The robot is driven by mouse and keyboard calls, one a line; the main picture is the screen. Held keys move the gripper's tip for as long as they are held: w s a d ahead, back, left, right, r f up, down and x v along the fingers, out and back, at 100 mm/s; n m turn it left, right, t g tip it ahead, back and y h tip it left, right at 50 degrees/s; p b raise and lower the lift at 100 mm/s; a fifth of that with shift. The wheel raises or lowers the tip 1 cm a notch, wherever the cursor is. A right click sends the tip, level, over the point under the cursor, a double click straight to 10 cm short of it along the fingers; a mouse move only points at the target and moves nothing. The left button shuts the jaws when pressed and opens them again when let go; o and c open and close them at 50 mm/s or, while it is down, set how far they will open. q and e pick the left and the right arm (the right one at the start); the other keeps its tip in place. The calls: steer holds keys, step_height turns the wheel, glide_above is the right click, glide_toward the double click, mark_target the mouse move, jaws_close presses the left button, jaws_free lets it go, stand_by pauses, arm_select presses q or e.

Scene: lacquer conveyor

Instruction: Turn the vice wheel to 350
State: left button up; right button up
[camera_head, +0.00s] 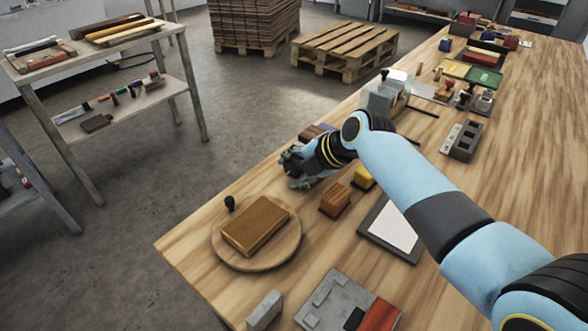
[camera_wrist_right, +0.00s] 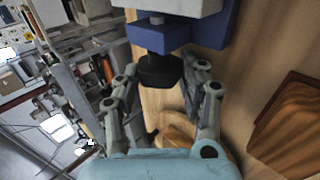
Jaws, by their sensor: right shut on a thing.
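My right gripper (camera_head: 295,168) is at the far left edge of the wooden bench, beyond the round board. In the wrist view the same gripper (camera_wrist_right: 160,88) has its two fingers on either side of a dark wheel (camera_wrist_right: 160,71), shut on it. The wheel sits at the end of a short shaft from a blue vice body (camera_wrist_right: 160,36) with a grey upper part. In the head view my gripper and arm hide most of the vice and its wheel. No scale or number can be read on the wheel. My left gripper is not in view.
A round wooden board (camera_head: 222,250) with a brown block (camera_head: 255,226) lies nearer on the bench. A small wooden block (camera_head: 335,201), a yellow piece (camera_head: 363,178) and a white panel in a dark frame (camera_head: 391,229) stand near my right forearm.

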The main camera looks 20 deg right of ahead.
steer(key=o, duration=1.2)
